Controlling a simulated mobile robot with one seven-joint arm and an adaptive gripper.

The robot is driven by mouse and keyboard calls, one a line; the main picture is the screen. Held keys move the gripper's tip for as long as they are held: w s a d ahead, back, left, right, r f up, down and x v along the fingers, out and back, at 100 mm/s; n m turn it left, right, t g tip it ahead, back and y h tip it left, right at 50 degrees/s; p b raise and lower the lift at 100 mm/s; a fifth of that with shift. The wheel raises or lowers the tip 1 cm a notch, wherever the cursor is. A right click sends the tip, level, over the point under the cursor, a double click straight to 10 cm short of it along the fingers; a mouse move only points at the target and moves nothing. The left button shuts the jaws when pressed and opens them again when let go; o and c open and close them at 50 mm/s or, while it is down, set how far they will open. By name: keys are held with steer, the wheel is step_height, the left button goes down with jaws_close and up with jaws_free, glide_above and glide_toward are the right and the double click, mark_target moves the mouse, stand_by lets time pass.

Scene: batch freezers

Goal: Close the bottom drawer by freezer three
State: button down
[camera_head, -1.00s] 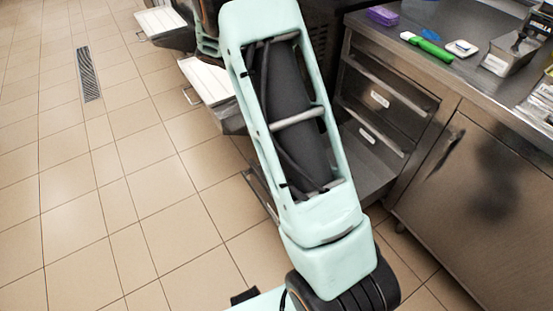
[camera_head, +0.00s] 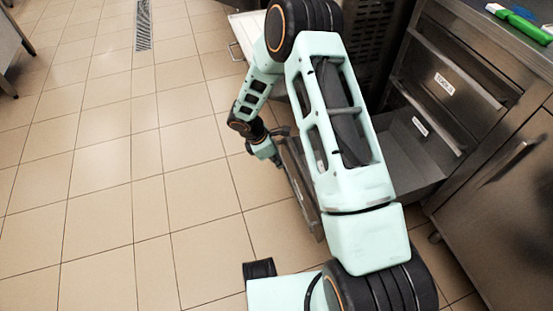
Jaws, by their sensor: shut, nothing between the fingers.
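The bottom drawer (camera_head: 405,160) is a grey metal drawer pulled out of the steel cabinet on the right. Its inside looks empty where it shows, and my arm hides its middle. Its front panel (camera_head: 303,195) shows to the left of my arm, standing well out from the cabinet. My gripper (camera_head: 276,160) is small in view, low on the outer side of that panel near its far end. It is shut and empty. I cannot tell whether it touches the panel.
Closed drawers with labels (camera_head: 444,84) sit above the open one. A steel cabinet door (camera_head: 500,200) is at the right, under a counter with a green-handled tool (camera_head: 525,25). A white tray or lid (camera_head: 245,30) juts out at the back.

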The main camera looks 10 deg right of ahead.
mark_target(289, 174)
steer(key=d+f, duration=0.1)
steer(key=d, duration=0.1)
steer(key=d+f+b, duration=0.1)
steer(key=d+f, duration=0.1)
steer(key=shift+w+f, duration=0.25)
steer(key=shift+w, duration=0.15)
steer(key=shift+w+d+r+b, duration=0.1)
steer(key=shift+d+b, duration=0.25)
steer(key=shift+d, duration=0.3)
steer(key=shift+d, duration=0.1)
